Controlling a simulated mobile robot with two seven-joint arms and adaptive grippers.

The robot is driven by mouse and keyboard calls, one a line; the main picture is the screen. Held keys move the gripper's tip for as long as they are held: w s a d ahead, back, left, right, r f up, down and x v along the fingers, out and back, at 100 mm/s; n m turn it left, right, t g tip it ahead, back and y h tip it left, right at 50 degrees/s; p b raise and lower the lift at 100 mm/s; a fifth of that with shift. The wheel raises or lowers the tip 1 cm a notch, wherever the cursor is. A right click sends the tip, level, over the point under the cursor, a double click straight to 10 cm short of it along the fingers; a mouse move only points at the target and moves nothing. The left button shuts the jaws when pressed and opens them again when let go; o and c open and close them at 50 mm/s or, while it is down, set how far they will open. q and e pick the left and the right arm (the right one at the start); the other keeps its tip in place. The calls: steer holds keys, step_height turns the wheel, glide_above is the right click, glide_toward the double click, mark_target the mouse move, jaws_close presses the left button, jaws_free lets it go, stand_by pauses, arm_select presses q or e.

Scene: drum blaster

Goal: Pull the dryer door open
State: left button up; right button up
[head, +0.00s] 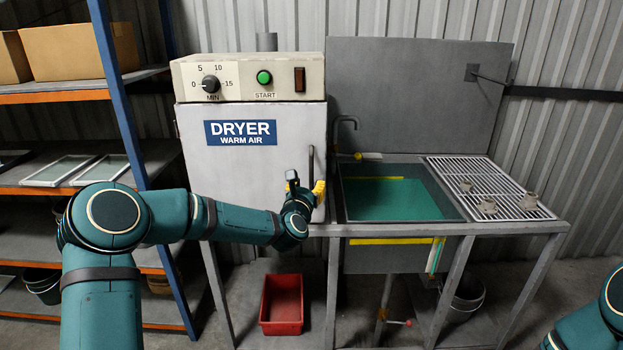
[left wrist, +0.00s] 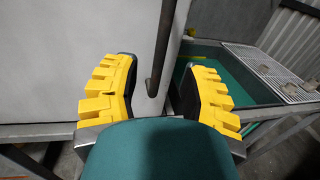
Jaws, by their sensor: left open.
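The dryer (head: 250,120) is a pale grey cabinet with a blue sign, and its door (head: 235,168) looks shut. A dark upright bar handle (head: 311,160) is at the door's right side. My left gripper (head: 306,186) is open at the handle's lower end and hides part of it. In the left wrist view, the handle (left wrist: 162,45) hangs between the two yellow finger pads of my left gripper (left wrist: 158,90), with a gap on each side. Contact with either finger does not show. My right gripper is out of view; only part of my right arm shows at the lower right.
A sink (head: 400,202) with green inside stands right of the dryer, with a tap (head: 345,122) close to the handle. A drain rack (head: 470,190) holds small grey parts. A shelf unit (head: 135,140) is at left.

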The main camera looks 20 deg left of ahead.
mark_target(311, 178)
arm_select(q)
steer(key=shift+w+a, duration=0.15)
steer(key=shift+w, duration=1.2)
steer(key=shift+w+a, duration=0.1)
steer(key=shift+w, duration=1.25)
jaws_close()
